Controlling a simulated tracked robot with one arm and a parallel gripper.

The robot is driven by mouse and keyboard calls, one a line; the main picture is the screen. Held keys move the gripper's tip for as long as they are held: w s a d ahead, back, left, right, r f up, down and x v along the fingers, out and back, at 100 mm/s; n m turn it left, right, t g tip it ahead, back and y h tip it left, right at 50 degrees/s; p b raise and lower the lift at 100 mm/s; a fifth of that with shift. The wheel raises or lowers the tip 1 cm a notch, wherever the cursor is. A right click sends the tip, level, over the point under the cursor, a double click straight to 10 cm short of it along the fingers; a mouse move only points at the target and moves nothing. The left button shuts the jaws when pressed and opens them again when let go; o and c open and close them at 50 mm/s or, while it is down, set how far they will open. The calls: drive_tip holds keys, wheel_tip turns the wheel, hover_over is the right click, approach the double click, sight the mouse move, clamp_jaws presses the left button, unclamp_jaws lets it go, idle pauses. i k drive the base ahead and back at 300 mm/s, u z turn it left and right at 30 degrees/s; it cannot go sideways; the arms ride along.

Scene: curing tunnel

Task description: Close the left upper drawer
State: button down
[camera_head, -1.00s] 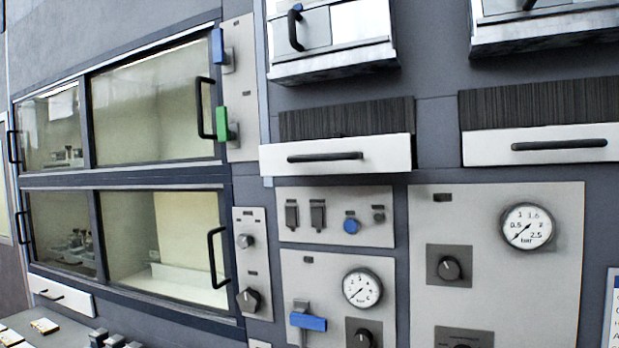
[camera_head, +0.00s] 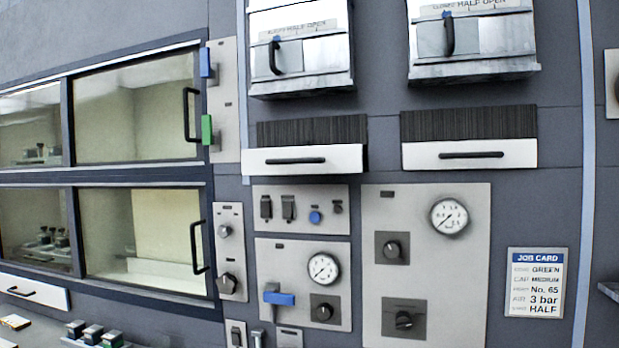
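Two upper drawers with white fronts and black bar handles show in the head view. The left upper drawer (camera_head: 304,167) stands out from the grey wall panel, with a dark ribbed strip behind and above its front. The right upper drawer (camera_head: 469,162) stands out in a similar way beside it. My gripper is not in view, so I cannot see whether it is open or shut.
Above the drawers are two hatches with black handles (camera_head: 275,58) (camera_head: 449,36). Below are panels with gauges (camera_head: 449,217), knobs and a blue lever (camera_head: 280,298). Glazed sliding windows (camera_head: 136,120) are at left. A job card (camera_head: 536,283) hangs at right.

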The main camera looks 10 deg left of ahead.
sight(340, 159)
drive_tip(key=k, duration=0.15)
drive_tip(key=u, duration=0.35)
drive_tip(key=i, duration=1)
